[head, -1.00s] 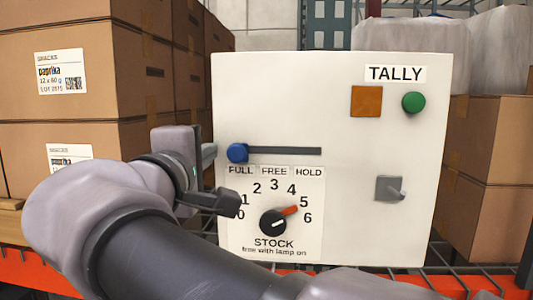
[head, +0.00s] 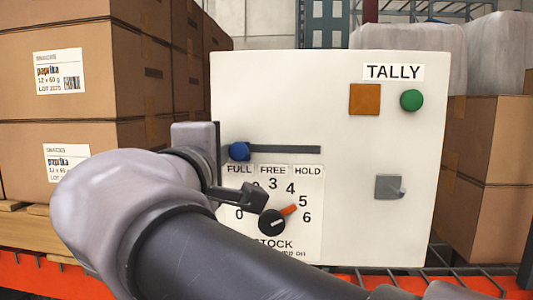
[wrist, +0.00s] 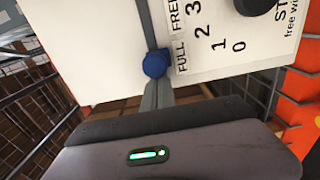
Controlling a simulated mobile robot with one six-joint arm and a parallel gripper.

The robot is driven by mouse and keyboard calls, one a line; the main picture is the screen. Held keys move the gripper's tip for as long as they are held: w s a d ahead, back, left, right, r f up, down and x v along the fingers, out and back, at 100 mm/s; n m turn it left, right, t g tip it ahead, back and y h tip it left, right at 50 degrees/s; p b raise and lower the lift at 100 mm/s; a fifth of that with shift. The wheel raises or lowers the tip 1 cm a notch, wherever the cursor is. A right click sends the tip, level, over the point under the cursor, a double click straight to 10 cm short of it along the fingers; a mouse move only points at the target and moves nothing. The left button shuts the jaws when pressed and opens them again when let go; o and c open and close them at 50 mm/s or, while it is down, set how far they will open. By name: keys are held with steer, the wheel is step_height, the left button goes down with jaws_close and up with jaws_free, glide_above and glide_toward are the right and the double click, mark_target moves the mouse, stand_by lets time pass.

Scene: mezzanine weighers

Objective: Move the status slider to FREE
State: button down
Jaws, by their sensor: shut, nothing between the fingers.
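The status slider is a blue knob (head: 239,151) at the left end of a dark horizontal slot (head: 285,150) on the white TALLY panel (head: 340,100). It stands above the FULL label (head: 239,170); FREE (head: 273,170) and HOLD (head: 307,170) are to its right. My gripper's grey fingers (wrist: 157,94) are shut and empty in the wrist view. Their tips are right beside the blue knob (wrist: 155,63), on its outer side away from the slot; I cannot tell whether they touch it. In the head view my wrist mostly hides the fingers.
A STOCK dial (head: 272,222) with a red mark is below the labels, partly behind my arm. An orange square (head: 364,99), a green button (head: 411,100) and a grey switch (head: 388,187) are on the right. Cartons (head: 60,90) stand at left.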

mark_target(239, 153)
steer(key=shift+d+b, duration=0.3)
steer(key=shift+d, duration=0.6)
steer(key=shift+s+d+b, duration=0.15)
steer(key=shift+d+b, duration=0.45)
steer(key=shift+d, duration=0.85)
steer(key=shift+a, duration=0.8)
steer(key=shift+s, duration=0.1)
steer(key=s+b, duration=0.2)
steer(key=s, duration=0.7)
steer(key=shift+s+a, duration=0.3)
steer(key=shift+s, duration=0.1)
